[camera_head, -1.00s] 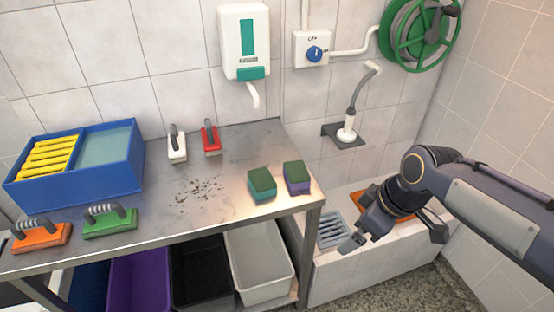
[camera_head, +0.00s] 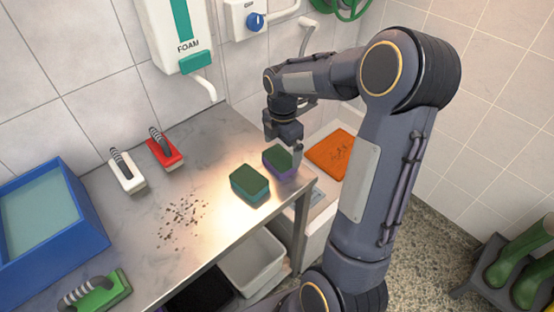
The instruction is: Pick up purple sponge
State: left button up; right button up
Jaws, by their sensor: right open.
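The purple sponge (camera_head: 285,172), with a dark green top, lies near the right end of the steel table (camera_head: 150,255). My right gripper (camera_head: 283,146) is open, just above and behind the sponge in the picture. One finger shows close by the sponge's right rear corner; the other is near its far left side. I cannot tell whether either finger touches it. My left gripper is not in view.
A teal sponge with a green top (camera_head: 250,186) sits just left of the purple one. White (camera_head: 126,172) and red (camera_head: 163,149) brushes stand near the wall, a green brush (camera_head: 98,295) at front left. Dark crumbs (camera_head: 181,221) lie mid-table. A blue bin (camera_head: 82,215) is at left.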

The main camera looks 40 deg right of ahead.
aim_at(280, 157)
jog(key=f, duration=0.4)
jog(key=shift+w+a+f, duration=0.2)
jog(key=shift+f, duration=0.05)
jog(key=c, duration=0.8)
jog(key=shift+r, duration=0.2)
